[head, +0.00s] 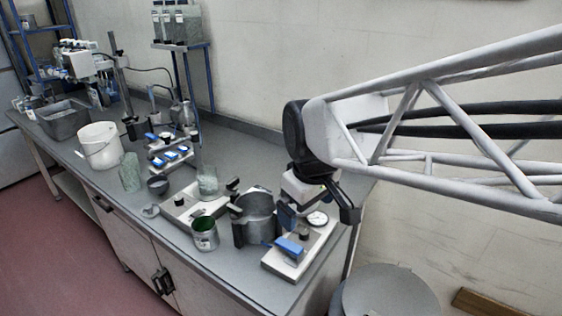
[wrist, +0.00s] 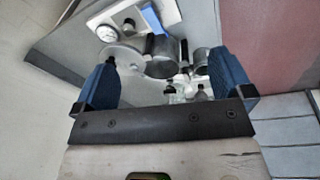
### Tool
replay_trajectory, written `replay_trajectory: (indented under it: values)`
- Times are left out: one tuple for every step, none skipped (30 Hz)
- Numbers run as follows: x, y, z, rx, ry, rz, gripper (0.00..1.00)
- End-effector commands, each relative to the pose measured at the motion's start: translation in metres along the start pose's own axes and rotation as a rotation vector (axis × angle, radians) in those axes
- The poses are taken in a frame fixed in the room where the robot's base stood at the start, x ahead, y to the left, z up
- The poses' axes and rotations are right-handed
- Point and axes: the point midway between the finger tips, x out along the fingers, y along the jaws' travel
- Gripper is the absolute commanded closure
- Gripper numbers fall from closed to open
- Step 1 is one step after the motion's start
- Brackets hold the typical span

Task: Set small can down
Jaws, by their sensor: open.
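A small open can (head: 205,234) with a pale label and a green inside stands upright near the bench's front edge, left of my gripper in the head view. A larger grey cylindrical vessel (head: 260,214) stands just behind and right of it, with black clamp pieces at its sides. My gripper (head: 300,214) is above the right end of the bench, right of both. In the wrist view, my gripper (wrist: 162,84) has its blue fingers wide apart with nothing held between them. A grey cylinder (wrist: 161,56) shows beyond the fingers; I cannot tell which vessel it is.
A white device with a dial (head: 304,240) sits below my gripper. A glass beaker (head: 207,184), a dark cup (head: 158,186), a white bucket (head: 99,145) and blue-topped items (head: 170,156) stand farther left. A round grey drum (head: 385,292) is beside the bench.

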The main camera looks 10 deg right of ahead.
Motion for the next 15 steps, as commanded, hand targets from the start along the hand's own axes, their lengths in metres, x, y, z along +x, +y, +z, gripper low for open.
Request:
replay_trajectory:
  values:
    - [-0.002, 0.000, 0.017, 0.071, 0.008, 0.007, 0.02]
    - [-0.002, 0.000, 0.026, 0.116, 0.012, 0.011, 0.02]
    - [-0.002, -0.001, 0.037, 0.173, 0.018, 0.015, 0.02]
    - [-0.003, -0.002, 0.045, 0.215, 0.023, 0.018, 0.02]
    - [-0.002, -0.002, 0.053, 0.256, 0.026, 0.021, 0.02]
    - [-0.002, -0.003, 0.063, 0.306, 0.031, 0.024, 0.02]
    - [-0.001, -0.004, 0.070, 0.341, 0.034, 0.027, 0.02]
    - [-0.001, -0.005, 0.076, 0.375, 0.037, 0.029, 0.02]
    - [-0.001, -0.006, 0.083, 0.415, 0.042, 0.031, 0.02]
    - [0.000, -0.007, 0.088, 0.441, 0.044, 0.033, 0.02]
    - [0.001, -0.008, 0.092, 0.464, 0.047, 0.034, 0.02]
    - [0.001, -0.008, 0.097, 0.490, 0.050, 0.035, 0.02]
    - [0.001, -0.009, 0.100, 0.508, 0.052, 0.036, 0.02]
    - [0.002, -0.009, 0.102, 0.520, 0.053, 0.037, 0.02]
    - [0.002, -0.010, 0.105, 0.535, 0.054, 0.037, 0.02]
